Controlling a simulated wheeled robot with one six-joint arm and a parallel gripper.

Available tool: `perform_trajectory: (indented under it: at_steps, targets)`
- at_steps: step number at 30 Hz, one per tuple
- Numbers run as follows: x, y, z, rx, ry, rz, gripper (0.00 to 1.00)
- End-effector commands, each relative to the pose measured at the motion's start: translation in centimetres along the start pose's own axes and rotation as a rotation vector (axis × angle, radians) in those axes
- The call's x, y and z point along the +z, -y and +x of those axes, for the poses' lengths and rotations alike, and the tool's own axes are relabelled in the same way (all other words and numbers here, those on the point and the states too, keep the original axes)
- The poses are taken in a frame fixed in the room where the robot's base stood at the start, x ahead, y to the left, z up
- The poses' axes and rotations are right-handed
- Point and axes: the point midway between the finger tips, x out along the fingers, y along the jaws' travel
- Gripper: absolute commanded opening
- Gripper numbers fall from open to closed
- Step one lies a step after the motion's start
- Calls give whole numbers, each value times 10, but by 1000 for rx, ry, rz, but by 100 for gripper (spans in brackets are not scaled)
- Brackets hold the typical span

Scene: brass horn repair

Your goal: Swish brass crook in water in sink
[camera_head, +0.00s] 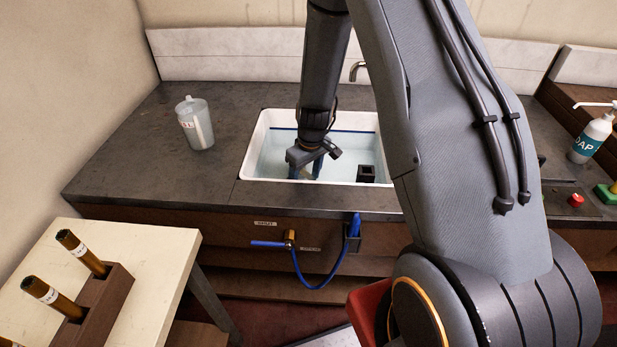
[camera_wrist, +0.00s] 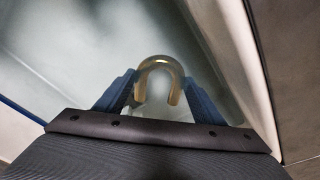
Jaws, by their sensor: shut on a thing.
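The brass crook (camera_wrist: 158,66) is a U-shaped tube in the wrist view, between the two blue fingers of my gripper (camera_wrist: 160,92). The fingers are shut on it, with its bend pointing away from the palm. In the head view my gripper (camera_head: 305,168) points down into the white sink (camera_head: 257,140), its fingers reaching into the water (camera_head: 345,147). The crook cannot be made out in the head view. The wrist view shows a pale, hazy surface around the crook; how deep it sits I cannot tell.
A small black block (camera_head: 366,174) is in the sink right of my gripper. A translucent jug (camera_head: 196,124) stands on the dark counter (camera_head: 130,150) to the left. A soap bottle (camera_head: 592,138) is at the far right. A wooden rack (camera_head: 100,305) holding brown tubes is at front left.

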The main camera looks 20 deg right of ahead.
Motion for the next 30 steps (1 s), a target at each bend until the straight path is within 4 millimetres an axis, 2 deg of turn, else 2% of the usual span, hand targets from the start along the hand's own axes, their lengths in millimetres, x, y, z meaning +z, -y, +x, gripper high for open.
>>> perform_trajectory:
  at_steps: [17, 30]
  targets:
    - [-6, 6, 1, 0, 0, 0, 39]
    - [3, -3, 0, 0, 0, 0, 39]
